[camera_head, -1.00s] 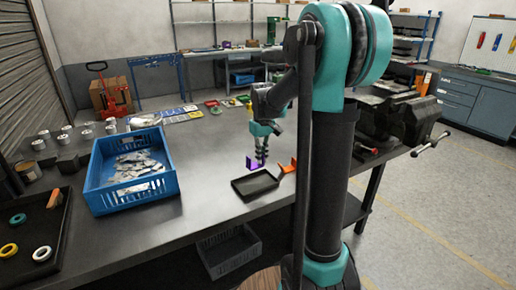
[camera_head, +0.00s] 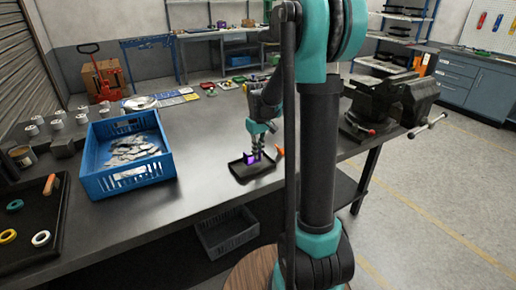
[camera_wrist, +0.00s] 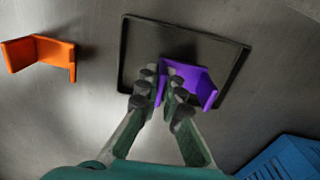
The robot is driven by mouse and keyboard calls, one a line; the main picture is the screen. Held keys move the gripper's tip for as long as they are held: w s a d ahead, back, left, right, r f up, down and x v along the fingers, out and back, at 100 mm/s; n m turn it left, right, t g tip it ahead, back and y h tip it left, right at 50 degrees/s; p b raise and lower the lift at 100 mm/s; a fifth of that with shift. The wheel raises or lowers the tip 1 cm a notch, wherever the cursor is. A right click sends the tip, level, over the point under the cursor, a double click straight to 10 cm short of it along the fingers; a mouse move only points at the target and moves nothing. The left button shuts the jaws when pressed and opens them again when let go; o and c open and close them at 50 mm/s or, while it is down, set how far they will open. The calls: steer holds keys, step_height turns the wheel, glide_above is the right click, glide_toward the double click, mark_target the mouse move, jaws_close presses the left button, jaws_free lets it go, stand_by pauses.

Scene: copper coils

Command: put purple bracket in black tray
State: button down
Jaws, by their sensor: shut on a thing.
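The purple bracket (camera_wrist: 190,78) is in the grip of my gripper (camera_wrist: 164,88), with one wall between the fingers. My gripper also shows in the head view (camera_head: 257,154), with the purple bracket (camera_head: 249,158) at its tips. In the wrist view the bracket overlaps the right part of the black tray (camera_wrist: 150,42). In the head view it is over the back part of the black tray (camera_head: 241,174). I cannot tell whether the bracket touches the tray floor. The tray is otherwise empty where I see it.
An orange bracket (camera_wrist: 40,54) stands left of the tray in the wrist view. A blue crate (camera_head: 130,180) with grey pieces is left of the tray in the head view. A dark tray with rings (camera_head: 48,222) lies far left. A vise (camera_head: 385,102) is at the right.

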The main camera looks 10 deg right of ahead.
steer(key=shift+s+f, duration=0.15)
steer(key=shift+f, duration=0.7)
stand_by(0.3)
steer(key=c, duration=1.6)
jaws_free()
steer(key=shift+r, duration=0.1)
steer(key=shift+r, duration=3.45)
steer(key=shift+s, duration=0.1)
